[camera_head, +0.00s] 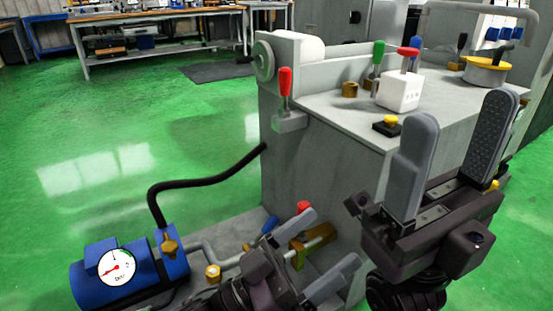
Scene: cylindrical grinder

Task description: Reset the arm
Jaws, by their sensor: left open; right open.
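My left gripper (333,239) is low at the bottom centre, in front of the grinder's base. Its two grey fingers are spread apart with nothing between them. My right gripper (461,115) is at the right, raised in front of the grinder's flat top. Its two grey fingers point up, wide apart and empty. The grey grinder (330,165) stands behind both grippers. The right gripper hides part of its right front side. The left gripper hides part of the pipework and base behind it.
A blue pump with a gauge (116,267) and a black hose (205,183) is at lower left. A red-handled lever (285,82), a white block (399,92) and a yellow button (390,121) are on the grinder. Green floor (100,130) is open at left; workbenches (150,20) stand behind.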

